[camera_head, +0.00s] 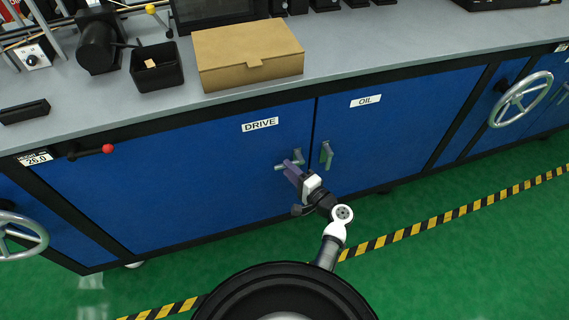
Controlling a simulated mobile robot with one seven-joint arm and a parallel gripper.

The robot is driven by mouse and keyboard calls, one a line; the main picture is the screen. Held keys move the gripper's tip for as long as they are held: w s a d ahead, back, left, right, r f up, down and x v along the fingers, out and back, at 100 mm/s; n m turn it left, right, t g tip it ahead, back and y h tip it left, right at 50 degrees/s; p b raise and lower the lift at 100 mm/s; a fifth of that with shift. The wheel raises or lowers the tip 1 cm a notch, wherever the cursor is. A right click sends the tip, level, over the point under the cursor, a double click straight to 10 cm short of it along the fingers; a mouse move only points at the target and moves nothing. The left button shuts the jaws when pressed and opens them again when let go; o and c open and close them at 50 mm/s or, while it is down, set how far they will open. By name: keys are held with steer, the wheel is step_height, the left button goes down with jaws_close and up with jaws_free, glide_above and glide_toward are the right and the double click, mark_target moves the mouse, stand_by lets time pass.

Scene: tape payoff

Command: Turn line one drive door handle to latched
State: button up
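The drive door (190,175) is the blue panel with the white label DRIVE (260,124). It looks closed, flush with the cabinet front. Its grey metal handle (283,166) is near the door's right edge, and its lever lies roughly level, pointing left. My gripper (292,167) is right at this handle, with its purple fingers touching or nearly touching it. The fingers hide part of the handle, and I cannot tell whether they close on it.
To the right, the OIL door (395,130) has its own handle (326,154), close to my gripper and pointing roughly up and down. A handwheel (520,98) sticks out at the right, another (18,236) at the left. A red-knobbed lever (92,151) is under the worktop. The green floor (455,245) is clear.

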steer(key=shift+x, duration=1.55)
steer(key=shift+c, duration=0.2)
jaws_close()
